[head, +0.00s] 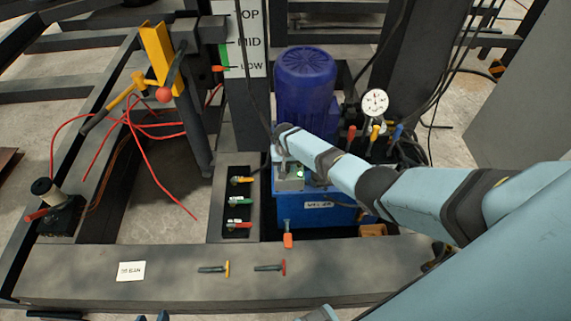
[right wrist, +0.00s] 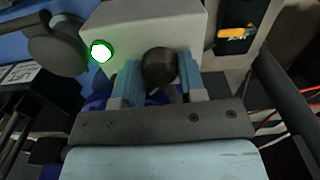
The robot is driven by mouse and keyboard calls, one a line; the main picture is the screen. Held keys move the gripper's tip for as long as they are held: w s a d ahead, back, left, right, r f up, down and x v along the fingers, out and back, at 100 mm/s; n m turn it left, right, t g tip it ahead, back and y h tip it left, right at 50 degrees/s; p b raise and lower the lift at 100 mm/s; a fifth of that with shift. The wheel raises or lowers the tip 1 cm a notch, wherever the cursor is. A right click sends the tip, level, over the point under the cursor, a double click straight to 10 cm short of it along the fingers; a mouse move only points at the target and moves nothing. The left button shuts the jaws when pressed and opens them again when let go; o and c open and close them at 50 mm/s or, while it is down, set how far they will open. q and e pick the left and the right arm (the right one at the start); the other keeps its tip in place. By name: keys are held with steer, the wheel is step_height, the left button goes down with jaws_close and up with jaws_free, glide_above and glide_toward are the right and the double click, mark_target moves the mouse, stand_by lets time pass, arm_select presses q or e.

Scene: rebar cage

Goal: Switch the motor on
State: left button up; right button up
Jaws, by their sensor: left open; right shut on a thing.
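The blue motor (head: 305,78) stands upright on the blue tank (head: 345,212) in the head view. A small light grey switch box (head: 289,184) sits at the tank's front, below my right wrist. In the right wrist view the box (right wrist: 135,22) carries a dark round knob (right wrist: 160,64) and a green-ringed lamp (right wrist: 101,51), which is lit. My right gripper (right wrist: 160,85) is shut on the knob, one finger on each side. In the head view my right wrist hides the knob. My left gripper (head: 152,317) shows only its fingertips at the bottom edge; they are apart and empty.
A pressure gauge (head: 375,102) and several coloured levers stand right of the motor. A panel with three valve handles (head: 238,203) is to the left. Two T-handled tools (head: 213,269) and a white card (head: 131,271) lie on the front beam. Red hoses hang at left.

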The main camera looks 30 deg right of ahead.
arm_select(q)
steer(key=shift+s+a, duration=0.1)
steer(key=shift+a, duration=0.1)
arm_select(e)
steer(key=shift+m, duration=0.4)
steer(key=o, duration=0.9)
arm_select(q)
steer(key=shift+d, duration=0.2)
steer(key=shift+r, duration=0.1)
arm_select(e)
steer(key=shift+r, duration=0.3)
arm_select(q)
steer(key=r+p, duration=0.1)
steer(key=p, duration=0.1)
steer(key=r+p, duration=0.1)
steer(key=p, duration=0.1)
steer(key=shift+s+a+r+m, duration=0.2)
steer(key=shift+a+r+m, duration=0.1)
arm_select(e)
step_height(320, 180, up, 13)
steer(key=shift+r, duration=0.1)
